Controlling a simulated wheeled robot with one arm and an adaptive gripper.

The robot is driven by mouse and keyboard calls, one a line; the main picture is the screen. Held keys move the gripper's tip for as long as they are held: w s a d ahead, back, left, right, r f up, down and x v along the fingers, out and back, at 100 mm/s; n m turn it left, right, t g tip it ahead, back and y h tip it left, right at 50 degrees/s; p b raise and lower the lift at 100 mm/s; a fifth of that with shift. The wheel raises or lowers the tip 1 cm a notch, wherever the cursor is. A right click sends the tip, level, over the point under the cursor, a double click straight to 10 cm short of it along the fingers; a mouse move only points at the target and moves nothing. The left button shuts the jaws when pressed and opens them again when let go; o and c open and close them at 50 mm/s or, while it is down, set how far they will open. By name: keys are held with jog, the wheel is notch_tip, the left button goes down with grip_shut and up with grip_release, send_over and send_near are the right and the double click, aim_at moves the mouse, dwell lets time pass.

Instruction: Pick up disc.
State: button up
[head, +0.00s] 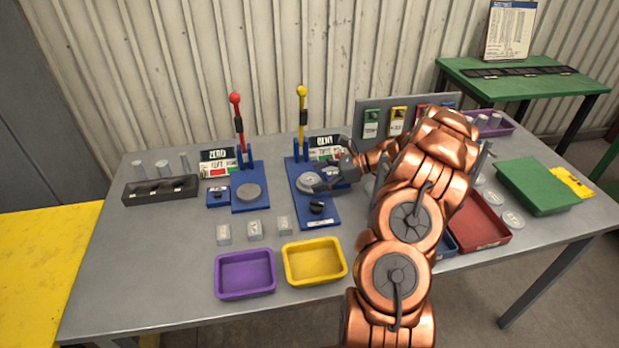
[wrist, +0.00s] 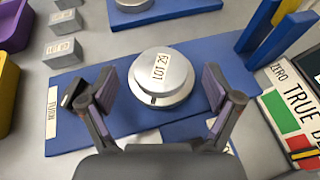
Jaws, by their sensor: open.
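A grey metal disc (wrist: 163,78) with a small white lot label sits on the blue fixture (wrist: 75,120) with a yellow-knobbed lever. In the head view this disc (head: 307,182) is at the middle of the table, partly close to my gripper. My gripper (wrist: 158,82) is open. In the wrist view its two fingers stand on either side of the disc, with visible gaps. In the head view my gripper (head: 332,172) reaches in from the right over the fixture. A second grey disc (head: 249,192) lies on the red-levered blue fixture (head: 250,172).
Three small labelled blocks (head: 254,230) stand in front of the fixtures, behind purple (head: 246,290) and yellow (head: 313,279) trays. Upright levers with red (head: 235,99) and yellow (head: 301,91) knobs rise behind. A dark rack (head: 160,196) is at left; a red tray (head: 490,240) at right.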

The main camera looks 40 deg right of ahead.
jog(key=shift+w+a+f, duration=0.2)
jog(key=shift+w+a, duration=0.1)
jog(key=shift+c, duration=0.3)
jog(key=c, duration=1.6)
